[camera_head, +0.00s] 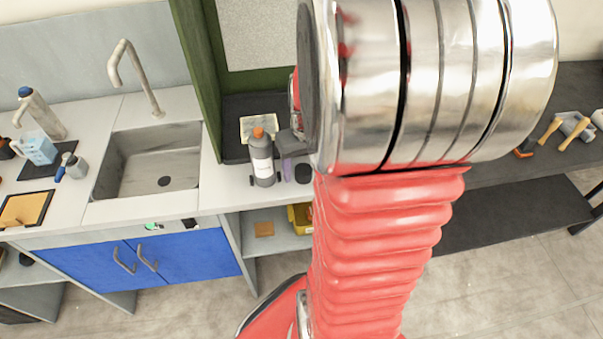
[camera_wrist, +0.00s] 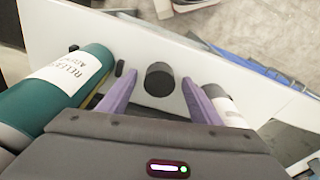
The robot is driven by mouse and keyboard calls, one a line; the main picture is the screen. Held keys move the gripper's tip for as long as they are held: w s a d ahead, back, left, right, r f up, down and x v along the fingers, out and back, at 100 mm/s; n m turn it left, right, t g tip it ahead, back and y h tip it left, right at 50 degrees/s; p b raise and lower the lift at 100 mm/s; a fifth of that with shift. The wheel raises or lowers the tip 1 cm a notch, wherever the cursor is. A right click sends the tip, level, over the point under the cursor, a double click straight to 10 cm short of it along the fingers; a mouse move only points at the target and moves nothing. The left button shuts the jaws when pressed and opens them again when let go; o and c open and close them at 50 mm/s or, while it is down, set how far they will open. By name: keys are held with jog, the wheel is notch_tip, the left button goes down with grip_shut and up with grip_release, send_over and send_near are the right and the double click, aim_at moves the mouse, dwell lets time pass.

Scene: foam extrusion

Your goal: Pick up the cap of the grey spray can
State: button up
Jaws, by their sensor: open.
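The grey spray can (camera_head: 262,162) stands on the counter in the head view, with a white label and an orange top. A dark round cap (camera_head: 304,173) stands apart from it on the counter, to its right. In the wrist view the cap (camera_wrist: 159,80) shows between the purple fingers of my gripper (camera_wrist: 161,82). The gripper is open, with a gap on both sides of the cap. In the head view my gripper (camera_head: 287,170) is between can and cap, partly hidden by my arm. A can with a white label (camera_wrist: 228,110) is partly hidden behind the right finger in the wrist view.
A teal bottle (camera_wrist: 75,82) with a release-agent label is close to the left finger. A small black piece (camera_wrist: 119,68) is beside it. The sink (camera_head: 150,160) is at left in the head view. The counter's front edge is close to the cap.

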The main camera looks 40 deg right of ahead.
aim_at(302, 170)
jog(key=shift+c, duration=0.5)
jog(key=c, duration=1.1)
jog(key=shift+r, duration=0.1)
notch_tip(302, 170, up, 10)
jog(key=shift+w+a, duration=0.1)
